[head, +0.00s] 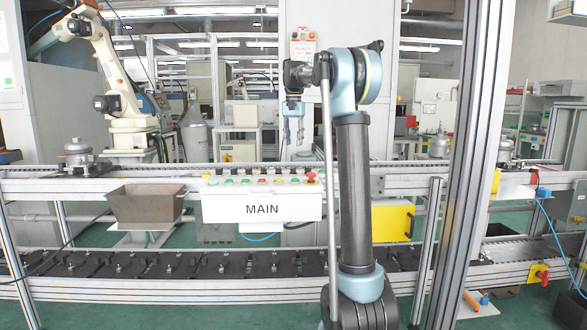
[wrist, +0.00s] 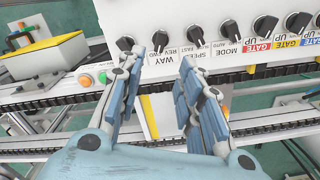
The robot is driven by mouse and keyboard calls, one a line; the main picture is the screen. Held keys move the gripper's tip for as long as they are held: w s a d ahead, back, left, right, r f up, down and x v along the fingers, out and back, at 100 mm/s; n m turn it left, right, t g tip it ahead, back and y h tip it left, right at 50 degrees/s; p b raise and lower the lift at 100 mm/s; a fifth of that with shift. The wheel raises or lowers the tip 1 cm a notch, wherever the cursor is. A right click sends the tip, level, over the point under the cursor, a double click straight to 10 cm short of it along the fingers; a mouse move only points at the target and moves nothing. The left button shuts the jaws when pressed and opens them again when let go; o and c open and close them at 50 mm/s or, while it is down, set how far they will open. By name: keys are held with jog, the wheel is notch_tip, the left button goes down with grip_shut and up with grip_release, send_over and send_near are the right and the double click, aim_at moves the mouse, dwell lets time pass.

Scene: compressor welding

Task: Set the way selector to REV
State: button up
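I see no contact with the knob. In the head view my gripper (head: 293,138) hangs pointing down above and behind the MAIN control panel (head: 262,207), and the selector cannot be made out there.
Several similar black knobs line the panel, including a speed knob (wrist: 195,33) to the right and another knob (wrist: 125,43) to the left. An orange button (wrist: 85,79) is left of my fingers. A red emergency button (head: 310,177) sits at the panel's right end.

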aim_at(294, 168)
notch_tip(294, 168, down, 11)
jog(key=shift+f, duration=0.1)
dwell(0.3)
grip_shut()
